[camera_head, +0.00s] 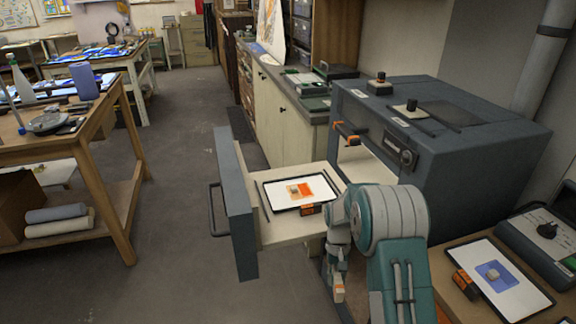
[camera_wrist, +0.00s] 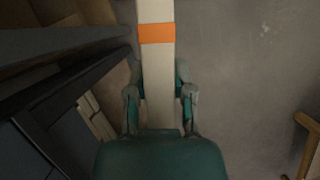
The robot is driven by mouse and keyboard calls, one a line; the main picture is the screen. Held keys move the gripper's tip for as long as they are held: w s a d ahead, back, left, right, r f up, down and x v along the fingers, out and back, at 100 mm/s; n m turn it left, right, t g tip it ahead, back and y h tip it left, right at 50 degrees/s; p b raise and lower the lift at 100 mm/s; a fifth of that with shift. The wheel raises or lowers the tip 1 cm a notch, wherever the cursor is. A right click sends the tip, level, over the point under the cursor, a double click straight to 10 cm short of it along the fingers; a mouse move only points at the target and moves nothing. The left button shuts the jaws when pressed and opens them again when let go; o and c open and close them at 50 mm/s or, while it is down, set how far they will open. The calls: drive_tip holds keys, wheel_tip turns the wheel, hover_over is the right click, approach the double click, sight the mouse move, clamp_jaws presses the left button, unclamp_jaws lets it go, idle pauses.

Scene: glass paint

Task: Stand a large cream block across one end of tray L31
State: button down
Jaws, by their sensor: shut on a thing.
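My gripper (camera_wrist: 160,95) is shut on a long cream block (camera_wrist: 157,80) with an orange band, seen in the wrist view above grey floor. In the head view the end of the cream block (camera_head: 338,291) shows low beside my arm, in front of the pulled-out shelf. A dark-rimmed tray (camera_head: 272,184) lies on that shelf, carrying a white sheet with an orange and tan piece. A second tray (camera_head: 525,308) lies on the bench at right, carrying a white sheet with a blue square. I cannot read which is L31.
The pulled-out shelf (camera_head: 275,234) has a tall dark front panel (camera_head: 235,205) with a handle. The dark kiln-like cabinet (camera_head: 430,125) stands behind it. Orange-and-black blocks (camera_head: 466,285) sit by the trays. Open floor lies left.

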drive_tip(key=shift+w+r, duration=0.2)
drive_tip(key=shift+r, duration=3.75)
